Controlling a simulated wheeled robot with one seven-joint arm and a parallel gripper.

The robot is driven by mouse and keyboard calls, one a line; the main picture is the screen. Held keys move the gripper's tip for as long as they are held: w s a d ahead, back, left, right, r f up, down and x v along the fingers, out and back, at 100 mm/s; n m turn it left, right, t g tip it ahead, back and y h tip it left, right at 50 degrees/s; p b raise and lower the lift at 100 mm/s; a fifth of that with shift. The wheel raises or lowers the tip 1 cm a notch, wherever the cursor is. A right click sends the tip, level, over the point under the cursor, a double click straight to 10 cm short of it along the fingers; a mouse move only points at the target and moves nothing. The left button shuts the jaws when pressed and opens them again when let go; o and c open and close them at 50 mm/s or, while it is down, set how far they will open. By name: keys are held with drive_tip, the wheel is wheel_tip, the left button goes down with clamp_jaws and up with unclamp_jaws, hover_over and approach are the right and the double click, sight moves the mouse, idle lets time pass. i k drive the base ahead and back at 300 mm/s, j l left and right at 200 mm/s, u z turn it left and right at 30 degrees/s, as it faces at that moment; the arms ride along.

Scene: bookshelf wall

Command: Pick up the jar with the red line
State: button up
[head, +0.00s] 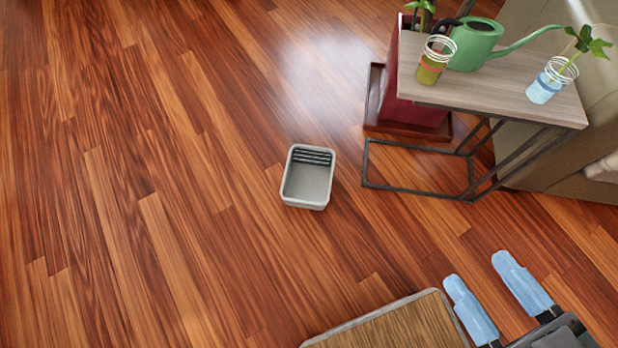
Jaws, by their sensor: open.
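The jar with the red line (431,70) stands upright on the left part of a small side table (525,101) at the upper right. It is olive green with an orange-red band and white rings at its top. A second jar (544,88), blue and white with a green plant in it, stands near the table's right end. My gripper (476,268) is at the lower right, its two pale blue fingers apart with nothing between them. It is well below the table in the picture and apart from both jars.
A green watering can (475,45) stands right beside the red-line jar, its spout reaching right. A dark red block-like object (415,108) stands under the table's left side. A grey bin (307,182) sits on the open wooden floor. A beige sofa (597,112) is at the right.

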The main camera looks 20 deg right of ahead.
sight(439, 49)
drive_tip(key=i+l+z, duration=0.2)
drive_tip(key=l+z, duration=0.25)
drive_tip(key=i+l+z, duration=0.2)
drive_tip(key=z, duration=0.3)
